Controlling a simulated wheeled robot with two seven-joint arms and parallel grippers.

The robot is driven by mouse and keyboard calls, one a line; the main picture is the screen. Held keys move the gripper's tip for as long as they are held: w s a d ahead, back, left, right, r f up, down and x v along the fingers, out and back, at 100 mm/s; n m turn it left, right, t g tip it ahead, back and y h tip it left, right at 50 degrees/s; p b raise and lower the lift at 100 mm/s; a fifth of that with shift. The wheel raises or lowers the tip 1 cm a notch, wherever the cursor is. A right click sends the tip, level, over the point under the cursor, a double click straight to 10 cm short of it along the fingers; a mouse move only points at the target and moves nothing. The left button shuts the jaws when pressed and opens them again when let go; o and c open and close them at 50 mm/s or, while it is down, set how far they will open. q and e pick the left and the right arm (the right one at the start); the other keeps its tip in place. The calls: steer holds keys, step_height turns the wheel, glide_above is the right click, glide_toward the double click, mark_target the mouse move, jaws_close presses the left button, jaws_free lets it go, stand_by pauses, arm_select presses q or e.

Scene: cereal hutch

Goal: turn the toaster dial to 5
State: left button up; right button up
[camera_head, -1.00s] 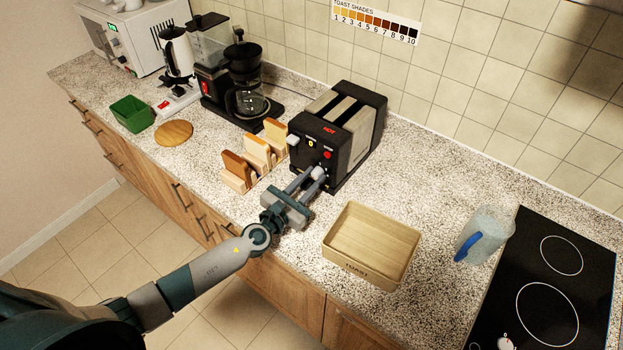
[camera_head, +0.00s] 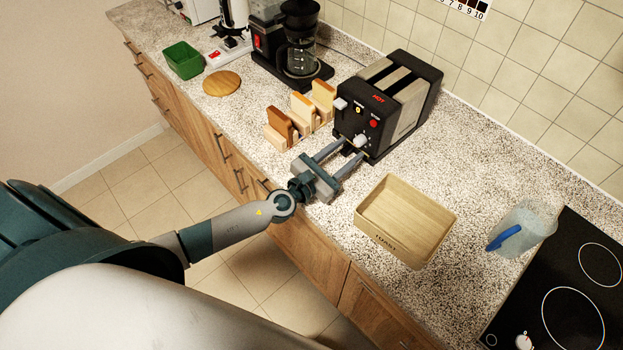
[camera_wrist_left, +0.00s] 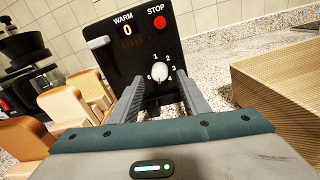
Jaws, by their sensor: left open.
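The black toaster (camera_head: 413,112) stands on the counter with its control face toward me. Its white dial (camera_head: 361,141) is low on that face and also shows in the left wrist view (camera_wrist_left: 160,71). My left gripper (camera_head: 349,151) is open in front of the face. In the left wrist view its fingers (camera_wrist_left: 160,88) stand apart below the dial, with nothing gripped. Above the dial are a display reading 0 and a red STOP button (camera_wrist_left: 160,22).
Bread slices in a wooden rack (camera_head: 300,112) stand left of the toaster. A wooden TOAST box (camera_head: 383,238) is right of my gripper. Farther right are a jug (camera_head: 525,225) and a black cooktop (camera_head: 540,290). A coffee maker (camera_head: 290,45) is behind on the left.

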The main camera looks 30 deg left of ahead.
arm_select(q)
steer(key=b+v, duration=0.4)
steer(key=v, duration=1)
steer(key=shift+f, duration=0.15)
steer(key=shift+s+a, duration=0.1)
steer(key=shift+s, duration=0.05)
